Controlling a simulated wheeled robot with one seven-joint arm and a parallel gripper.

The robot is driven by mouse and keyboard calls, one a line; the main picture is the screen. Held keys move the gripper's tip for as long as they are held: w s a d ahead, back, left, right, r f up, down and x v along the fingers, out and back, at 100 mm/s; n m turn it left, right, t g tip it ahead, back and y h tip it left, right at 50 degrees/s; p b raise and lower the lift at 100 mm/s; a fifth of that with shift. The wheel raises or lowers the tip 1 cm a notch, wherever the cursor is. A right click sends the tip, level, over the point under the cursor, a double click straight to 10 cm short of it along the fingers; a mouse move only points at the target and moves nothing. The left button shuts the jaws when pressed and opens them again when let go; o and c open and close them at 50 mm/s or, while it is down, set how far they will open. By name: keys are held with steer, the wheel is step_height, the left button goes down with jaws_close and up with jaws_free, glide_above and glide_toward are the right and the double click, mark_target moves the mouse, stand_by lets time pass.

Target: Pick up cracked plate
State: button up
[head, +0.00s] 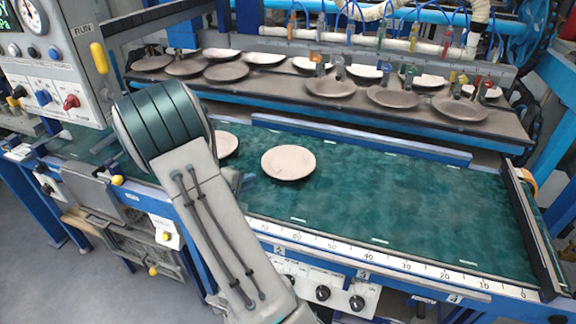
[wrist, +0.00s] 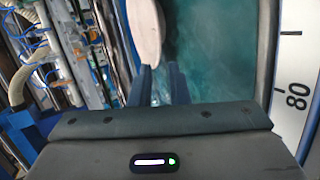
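Two pale plates lie on the green belt in the head view. One (head: 288,162) lies in full view right of my arm, with faint marks; I cannot tell whether they are cracks. The other plate (head: 226,145) is partly hidden behind my arm. My gripper is hidden behind my arm in the head view. In the wrist view its two blue fingers (wrist: 160,72) stand apart with nothing visible held between them. Part of a pale plate (wrist: 146,28) shows just beyond the fingertips, nearer the left finger; no crack is visible on it.
A raised dark rack (head: 300,100) with several pale and brown plates runs behind the green belt (head: 400,205). A numbered ruler strip (head: 400,268) edges the belt's front. A control box (head: 55,60) stands at left. The belt's right half is clear.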

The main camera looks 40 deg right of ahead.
mark_target(272, 175)
steer(key=p+x, duration=0.1)
steer(key=x, duration=0.6)
steer(key=shift+s, duration=0.1)
steer(key=p+x, duration=0.1)
steer(key=x, duration=0.1)
steer(key=s+x, duration=0.1)
steer(key=x, duration=0.1)
steer(key=shift+w+d+p, duration=0.1)
steer(key=shift+d+p, duration=0.3)
steer(key=shift+d, duration=0.05)
steer(key=shift+w+d+f, duration=0.15)
steer(key=shift+d+f, duration=0.05)
steer(key=shift+d, duration=0.25)
jaws_close()
